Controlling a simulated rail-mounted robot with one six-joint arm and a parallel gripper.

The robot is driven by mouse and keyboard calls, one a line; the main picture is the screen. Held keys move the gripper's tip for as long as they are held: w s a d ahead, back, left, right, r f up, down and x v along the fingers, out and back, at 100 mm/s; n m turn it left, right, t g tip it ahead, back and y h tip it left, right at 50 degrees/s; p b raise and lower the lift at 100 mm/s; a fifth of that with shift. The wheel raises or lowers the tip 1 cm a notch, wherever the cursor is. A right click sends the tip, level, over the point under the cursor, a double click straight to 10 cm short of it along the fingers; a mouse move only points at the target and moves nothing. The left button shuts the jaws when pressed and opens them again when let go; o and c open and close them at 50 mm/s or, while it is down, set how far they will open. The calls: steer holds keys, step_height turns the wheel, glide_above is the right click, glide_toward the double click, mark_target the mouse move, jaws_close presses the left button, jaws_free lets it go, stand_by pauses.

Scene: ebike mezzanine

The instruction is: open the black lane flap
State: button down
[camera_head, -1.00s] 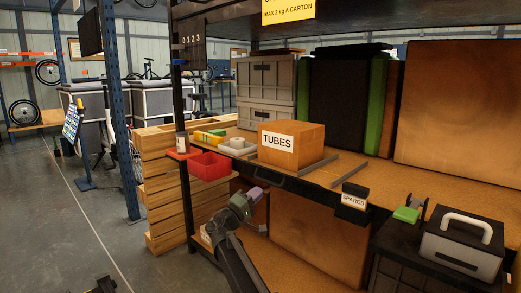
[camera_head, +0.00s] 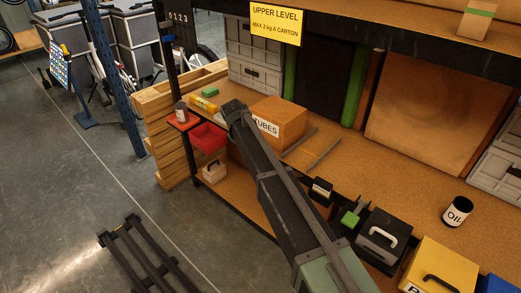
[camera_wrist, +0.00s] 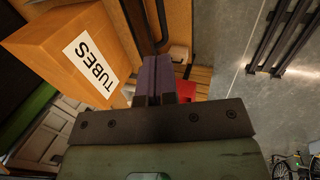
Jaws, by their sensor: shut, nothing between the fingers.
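A black upright panel (camera_head: 325,80) stands between two green strips at the back of the shelf in the head view; I cannot tell for sure whether it is the black lane flap. My gripper (camera_wrist: 152,78) is shut and empty, with its purple fingers together in the wrist view. In the head view my arm reaches over the shelf's front edge, ending left of the orange TUBES carton (camera_head: 285,120), and hides part of it; the fingers are not clear there. The carton (camera_wrist: 75,55) is left of the fingers in the wrist view.
A red bin (camera_head: 208,137) hangs at the shelf's left end. Two grey rails (camera_head: 318,150) lie right of the carton. A black toolbox (camera_head: 380,240), a yellow case (camera_head: 440,270) and an oil tin (camera_head: 457,212) are at the right. A yellow sign (camera_head: 277,22) hangs above.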

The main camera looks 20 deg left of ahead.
steer(key=b+x, duration=1.3)
steer(key=x, duration=0.1)
steer(key=shift+f, duration=0.1)
